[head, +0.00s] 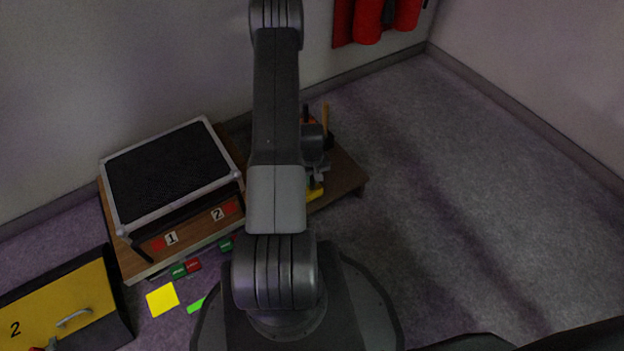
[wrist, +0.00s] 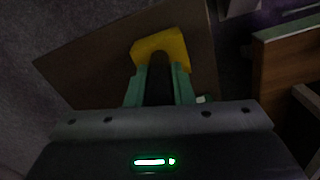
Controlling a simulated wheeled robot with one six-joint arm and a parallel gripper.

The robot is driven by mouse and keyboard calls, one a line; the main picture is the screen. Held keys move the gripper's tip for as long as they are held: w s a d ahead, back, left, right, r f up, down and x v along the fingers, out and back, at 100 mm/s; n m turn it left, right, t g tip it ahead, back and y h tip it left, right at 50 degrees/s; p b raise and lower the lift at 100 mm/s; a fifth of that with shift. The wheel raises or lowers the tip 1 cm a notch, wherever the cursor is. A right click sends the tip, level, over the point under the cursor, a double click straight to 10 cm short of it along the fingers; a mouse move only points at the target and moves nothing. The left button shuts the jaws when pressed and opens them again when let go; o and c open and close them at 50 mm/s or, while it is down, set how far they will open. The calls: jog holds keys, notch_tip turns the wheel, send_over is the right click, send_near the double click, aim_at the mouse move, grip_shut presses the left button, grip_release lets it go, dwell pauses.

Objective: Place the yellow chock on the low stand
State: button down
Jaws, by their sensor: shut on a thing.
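The yellow chock (head: 315,191) shows partly behind my arm in the head view. In the wrist view the chock (wrist: 160,46) is at the top middle, with a dark upright grip on it. My gripper (wrist: 158,88) is shut on that grip with its pale green fingers, which also show in the head view (head: 318,177). A flat brown board (head: 346,170), which looks like the low stand, lies under the chock; it fills much of the wrist view (wrist: 90,72). I cannot tell whether the chock touches it.
A black-topped case (head: 170,172) stands on a wooden base with labels 1 and 2 at left. Orange and dark items (head: 326,120) stand behind my gripper. A yellow box lid (head: 60,305) is at lower left. The grey floor (head: 460,190) at right is clear.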

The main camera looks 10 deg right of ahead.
jog(key=shift+f, duration=0.15)
jog(key=c, duration=1.3)
grip_release()
jog(key=shift+o, duration=0.2)
notch_tip(320, 180, up, 12)
jog(key=p, duration=0.4)
jog(key=shift+r, duration=0.2)
